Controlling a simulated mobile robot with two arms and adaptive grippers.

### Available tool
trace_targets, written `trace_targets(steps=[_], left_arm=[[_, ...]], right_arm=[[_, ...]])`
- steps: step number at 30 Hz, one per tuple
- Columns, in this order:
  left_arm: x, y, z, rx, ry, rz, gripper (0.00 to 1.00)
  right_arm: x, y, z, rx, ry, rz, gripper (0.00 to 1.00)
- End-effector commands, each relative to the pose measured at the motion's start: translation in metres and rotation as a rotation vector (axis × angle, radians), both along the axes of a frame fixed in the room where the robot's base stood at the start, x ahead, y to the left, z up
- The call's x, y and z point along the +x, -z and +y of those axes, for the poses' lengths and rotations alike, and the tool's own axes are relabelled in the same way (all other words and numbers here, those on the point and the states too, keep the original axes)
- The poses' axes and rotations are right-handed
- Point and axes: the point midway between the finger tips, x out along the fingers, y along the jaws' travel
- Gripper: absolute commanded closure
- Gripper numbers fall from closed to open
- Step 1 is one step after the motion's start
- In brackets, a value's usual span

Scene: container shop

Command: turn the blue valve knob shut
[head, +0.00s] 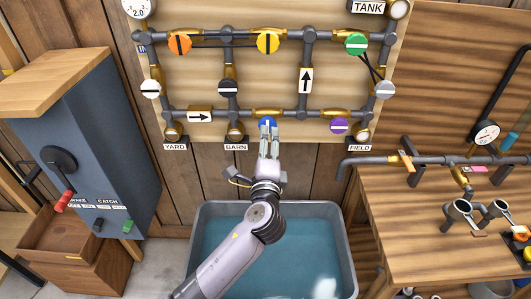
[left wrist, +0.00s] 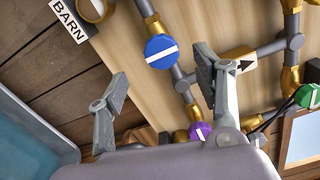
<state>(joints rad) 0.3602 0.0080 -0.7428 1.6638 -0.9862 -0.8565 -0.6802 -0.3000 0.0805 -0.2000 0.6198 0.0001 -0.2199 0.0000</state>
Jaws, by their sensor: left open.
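The blue valve knob (head: 267,121) is on the lower pipe run of the wall board, partly hidden behind my left gripper (head: 268,131) in the head view. In the left wrist view the blue knob (left wrist: 161,51) shows whole, with a white bar lying across its pipe. My left gripper (left wrist: 162,76) is open, its two fingers apart below and to either side of the knob in that view. Nothing is between the fingers; I cannot tell the exact gap to the knob. My right gripper is not in view.
A purple knob (head: 339,125) is right of the blue one, and a dark knob (head: 228,88) is up left. The BARN label (head: 235,147) hangs below the board. A water-filled tub (head: 341,225) stands beneath my left arm. A workbench (head: 400,215) is at right.

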Motion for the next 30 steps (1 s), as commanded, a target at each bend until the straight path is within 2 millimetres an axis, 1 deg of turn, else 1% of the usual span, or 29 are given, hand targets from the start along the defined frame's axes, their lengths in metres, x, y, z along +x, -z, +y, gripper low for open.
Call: trace_targets(steps=[1,3,7,11,23,25,26,29,30], left_arm=[[-0.009,0.001,0.0,-0.001,0.001,0.0,0.39],[-0.018,0.0,0.0,0.001,0.0,-0.001,0.39],[-0.027,0.0,0.0,0.0,-0.001,-0.001,0.39],[-0.03,0.0,0.0,0.001,-0.001,-0.001,0.39],[-0.03,0.001,0.0,0.001,0.0,0.001,0.39],[-0.029,0.011,0.002,-0.004,0.0,0.018,0.39],[-0.028,0.019,0.003,-0.009,0.0,0.034,0.39],[-0.025,0.065,0.008,-0.042,0.002,0.119,0.39],[-0.025,0.091,0.012,-0.064,0.002,0.167,0.39]], right_arm=[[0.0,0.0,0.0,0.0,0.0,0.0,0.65],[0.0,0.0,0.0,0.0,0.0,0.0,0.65],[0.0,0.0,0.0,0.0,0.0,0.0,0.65],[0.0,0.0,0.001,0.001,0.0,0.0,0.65],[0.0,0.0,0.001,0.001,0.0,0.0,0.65],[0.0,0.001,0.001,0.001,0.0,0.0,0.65],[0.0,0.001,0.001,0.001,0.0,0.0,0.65],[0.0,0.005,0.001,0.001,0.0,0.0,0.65],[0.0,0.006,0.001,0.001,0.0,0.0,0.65]])
